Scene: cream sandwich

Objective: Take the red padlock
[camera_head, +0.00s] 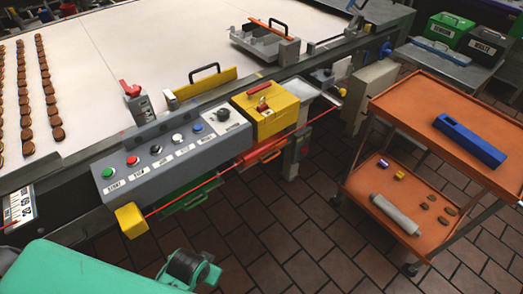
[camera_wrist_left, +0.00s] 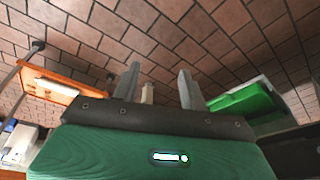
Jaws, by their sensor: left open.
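A small red shape that looks like the red padlock (camera_head: 263,104) sits on the front of the yellow box (camera_head: 270,118), at the right end of the grey button panel in the head view. It is too small to tell whether it is locked. My left gripper (camera_wrist_left: 157,72) is open and empty in the left wrist view, its two grey fingers pointing over the tiled floor. The padlock is not seen there. In the head view my green left arm comes in at the bottom left, below and left of the box. My right gripper is not in view.
The grey button panel (camera_head: 170,150) runs along the conveyor's front edge, with a red cord in front. An orange trolley (camera_head: 420,100) stands at the right with a blue object (camera_head: 470,141) on top. Tiled floor between them is clear.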

